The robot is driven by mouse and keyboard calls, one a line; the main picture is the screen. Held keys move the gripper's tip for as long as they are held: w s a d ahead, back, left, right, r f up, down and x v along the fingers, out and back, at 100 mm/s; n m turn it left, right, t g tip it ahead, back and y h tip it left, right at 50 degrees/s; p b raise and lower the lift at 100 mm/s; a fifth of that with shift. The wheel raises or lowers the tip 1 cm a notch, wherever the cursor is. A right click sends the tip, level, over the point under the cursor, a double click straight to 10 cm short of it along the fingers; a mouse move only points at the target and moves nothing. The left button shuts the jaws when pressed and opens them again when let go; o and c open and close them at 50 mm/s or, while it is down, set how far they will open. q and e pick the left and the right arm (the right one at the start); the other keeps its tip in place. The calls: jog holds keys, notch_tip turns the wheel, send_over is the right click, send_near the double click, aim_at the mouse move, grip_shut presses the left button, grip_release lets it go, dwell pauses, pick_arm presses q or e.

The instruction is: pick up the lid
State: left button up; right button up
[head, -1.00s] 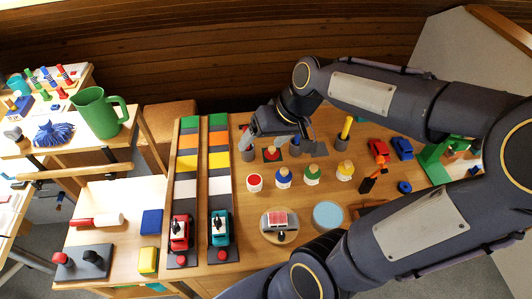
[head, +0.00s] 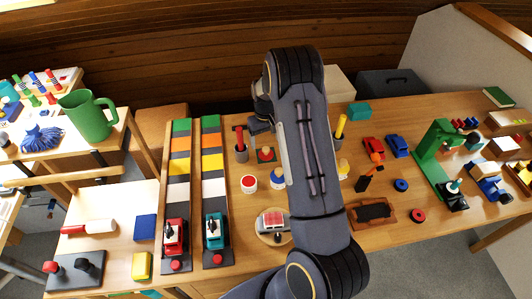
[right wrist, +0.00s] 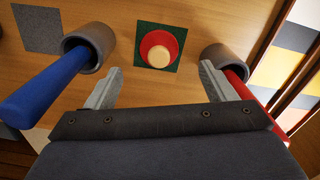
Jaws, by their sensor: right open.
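The lid is a red disc with a pale knob on a dark green square; it shows in the right wrist view (right wrist: 150,42) and in the head view (head: 266,155). My right gripper (right wrist: 158,87) is open and empty, its two fingers apart, with the lid between and beyond the fingertips, not touched. In the head view my right gripper (head: 258,124) is partly hidden by my own arm, just behind the lid. A white jar with a red top face (head: 249,184) stands in front of the lid. My left gripper is not in view.
Grey cups flank the lid: one with a red handle (right wrist: 235,90), one with a blue handle (right wrist: 42,100). A blue-topped jar (head: 277,179) is partly behind my arm. Coloured lanes (head: 214,187) lie to the left. A round board (head: 273,238) sits nearer the front.

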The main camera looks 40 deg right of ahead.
aim_at(266, 149)
notch_tip(266, 149, down, 6)
jog(key=shift+r+p, duration=0.2)
jog(key=shift+p, duration=0.8)
jog(key=shift+f, duration=0.35)
jog(key=shift+c, duration=0.5)
jog(key=c, duration=1)
